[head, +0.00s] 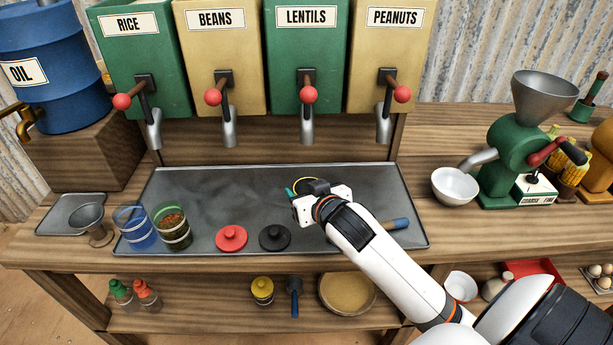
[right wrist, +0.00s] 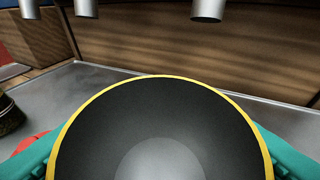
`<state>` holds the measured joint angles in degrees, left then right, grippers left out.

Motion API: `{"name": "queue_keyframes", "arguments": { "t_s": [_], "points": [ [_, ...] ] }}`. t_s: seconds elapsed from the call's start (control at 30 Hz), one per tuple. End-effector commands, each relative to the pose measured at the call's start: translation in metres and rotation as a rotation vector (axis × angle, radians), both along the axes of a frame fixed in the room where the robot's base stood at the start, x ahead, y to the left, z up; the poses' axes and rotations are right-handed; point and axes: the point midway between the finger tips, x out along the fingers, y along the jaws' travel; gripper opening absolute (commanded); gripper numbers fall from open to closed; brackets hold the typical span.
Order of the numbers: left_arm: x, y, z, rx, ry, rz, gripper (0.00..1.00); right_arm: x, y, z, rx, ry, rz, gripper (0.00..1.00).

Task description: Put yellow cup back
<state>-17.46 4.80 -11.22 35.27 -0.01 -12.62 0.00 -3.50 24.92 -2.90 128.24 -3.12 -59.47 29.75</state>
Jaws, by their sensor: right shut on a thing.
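The yellow-rimmed cup (head: 305,181) is at the middle of the metal tray (head: 200,185), mostly hidden in the head view behind my right gripper (head: 303,190). In the right wrist view, the cup (right wrist: 160,105) fills the lower middle, its round yellow-edged mouth facing the camera. Its inside is dark with a paler grey round patch low down; I cannot tell whether it holds anything. My right gripper's teal fingers lie on both sides of the cup and are shut on it. Whether its base touches the tray is hidden. My left gripper is out of view.
A blue-rimmed cup (head: 132,231), a filled cup (head: 172,232), a red lid (head: 231,238) and a black lid (head: 275,238) stand along the tray's front. Dispenser spouts, including the lentils spout (head: 307,128), hang behind. A white bowl (head: 455,187) stands right, by the green grinder (head: 508,150).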

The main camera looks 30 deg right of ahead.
Motion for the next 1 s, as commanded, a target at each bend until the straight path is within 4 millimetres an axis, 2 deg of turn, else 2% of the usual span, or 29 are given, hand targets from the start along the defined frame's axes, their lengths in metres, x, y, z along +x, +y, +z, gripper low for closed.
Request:
{"name": "queue_keyframes", "arguments": {
  "t_s": [0.03, 0.3, 0.5, 0.6, 0.77, 1.0],
  "points": [
    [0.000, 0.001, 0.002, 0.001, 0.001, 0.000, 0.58, 0.013, -0.009, 0.003, -0.004, -0.002, -0.003, 0.29],
    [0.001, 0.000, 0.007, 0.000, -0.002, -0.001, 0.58, 0.074, -0.046, 0.002, -0.001, -0.002, -0.003, 0.29],
    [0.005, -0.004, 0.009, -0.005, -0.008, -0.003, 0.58, 0.109, -0.068, 0.002, -0.001, -0.002, -0.003, 0.29],
    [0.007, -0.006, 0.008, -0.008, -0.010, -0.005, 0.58, 0.107, -0.066, -0.015, 0.003, 0.003, 0.000, 0.29],
    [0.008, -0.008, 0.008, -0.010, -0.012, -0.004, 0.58, 0.107, -0.065, -0.026, 0.002, 0.002, -0.001, 0.29],
    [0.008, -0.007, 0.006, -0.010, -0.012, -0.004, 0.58, 0.106, -0.066, -0.064, 0.002, 0.003, -0.001, 0.29]
  ]
}}
